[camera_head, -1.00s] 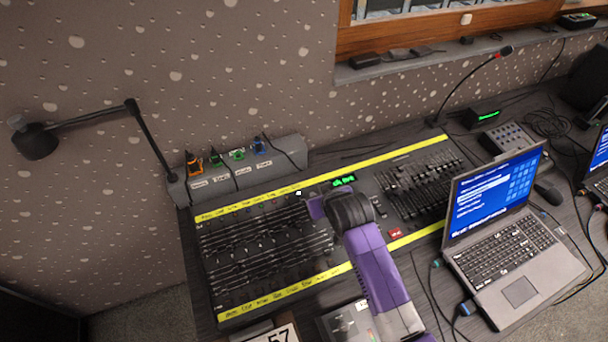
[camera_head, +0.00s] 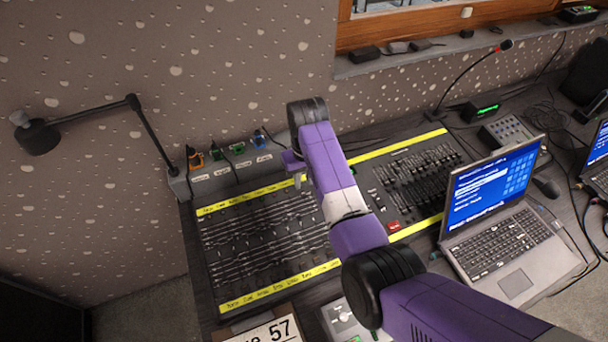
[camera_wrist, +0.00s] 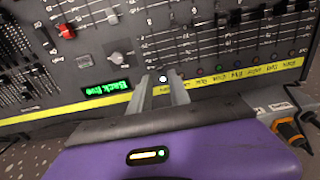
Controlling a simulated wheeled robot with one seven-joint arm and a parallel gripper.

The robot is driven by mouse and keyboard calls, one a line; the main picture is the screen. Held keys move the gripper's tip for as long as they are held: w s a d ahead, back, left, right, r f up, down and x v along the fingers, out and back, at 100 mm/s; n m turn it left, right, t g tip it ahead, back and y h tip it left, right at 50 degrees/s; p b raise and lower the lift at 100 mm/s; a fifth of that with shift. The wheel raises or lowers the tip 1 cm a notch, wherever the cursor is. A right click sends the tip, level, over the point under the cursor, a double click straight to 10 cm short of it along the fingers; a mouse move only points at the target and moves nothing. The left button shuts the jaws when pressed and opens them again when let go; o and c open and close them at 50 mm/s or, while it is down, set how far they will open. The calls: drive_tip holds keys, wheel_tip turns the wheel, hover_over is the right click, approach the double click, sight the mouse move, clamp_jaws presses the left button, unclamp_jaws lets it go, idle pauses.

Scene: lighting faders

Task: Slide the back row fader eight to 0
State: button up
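The fader console (camera_head: 207,275) has a left bank of faders in rows between two yellow label strips. The back row (camera_head: 255,217) lies along the back strip (camera_head: 235,201). Its labels are too small to read, so I cannot single out fader eight. My gripper (camera_head: 298,182) is over the right end of that strip, pointing down. In the wrist view my gripper (camera_wrist: 162,76) shows two grey fingers a little apart, with a small pale round spot (camera_wrist: 162,78) between the tips. Nothing is held, and no contact can be made out.
A grey box with coloured plugs (camera_head: 222,174) stands behind the console. A lit green display (camera_wrist: 105,87) and red button (camera_wrist: 67,30) are beside the bank. A second fader bank (camera_head: 425,175) and a laptop (camera_head: 500,235) are to the right.

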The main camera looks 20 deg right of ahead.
sight(303, 193)
drive_tip(key=shift+w+f+b, duration=0.15)
drive_tip(key=shift+f+b, duration=0.8)
drive_tip(key=shift+f, duration=0.6)
drive_tip(key=shift+w+f+b, duration=0.15)
drive_tip(key=shift+f+b, duration=0.8)
drive_tip(key=shift+f, duration=0.55)
clamp_jaws()
